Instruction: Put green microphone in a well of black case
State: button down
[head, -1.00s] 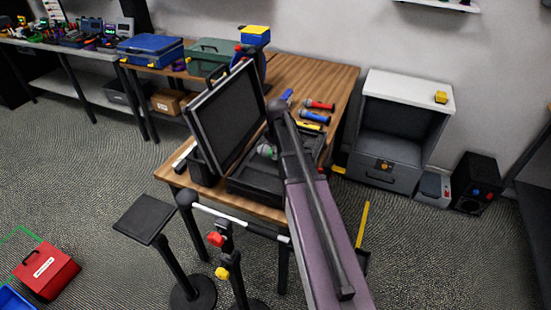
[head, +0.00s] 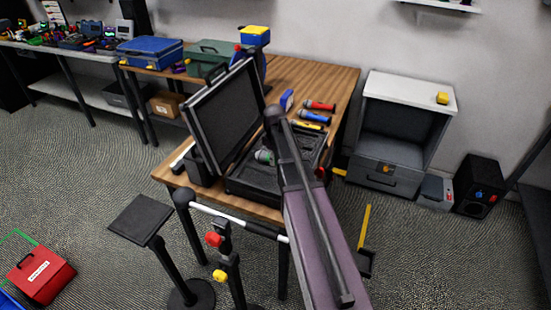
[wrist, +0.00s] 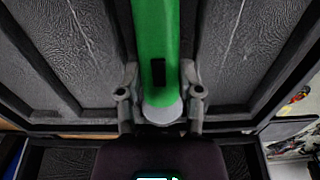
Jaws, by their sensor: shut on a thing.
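The black case (head: 262,188) stands open on the wooden table, with its lid (head: 226,122) raised on the left side. The green microphone (wrist: 155,35) runs up the middle of the wrist view, with its pale rounded end (wrist: 162,112) nearest me. My gripper (wrist: 159,88) is shut on it, one finger on each side. Dark well walls of the case show on both sides of the microphone. In the head view a bit of the microphone (head: 264,156) shows over the case, beside my arm. My arm hides most of the gripper there. I cannot tell whether the microphone touches the well floor.
Red (head: 320,105), blue (head: 313,115) and yellow (head: 309,125) microphones lie on the table behind the case. A blue case (head: 150,52) and a green case (head: 207,58) stand at the back left. A stand with red and yellow knobs (head: 213,239) is in front of the table.

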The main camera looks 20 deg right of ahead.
jog(key=shift+f, duration=0.2)
jog(key=shift+c, duration=1.3)
grip_release()
jog(key=shift+r, duration=0.2)
notch_tip(320, 180, up, 12)
jog(key=p, duration=1.2)
jog(key=s+a+m, duration=0.9)
jog(key=s+a, duration=0.5)
jog(key=s, duration=0.4)
jog(key=shift+s, duration=0.4)
jog(key=shift+a, duration=0.1)
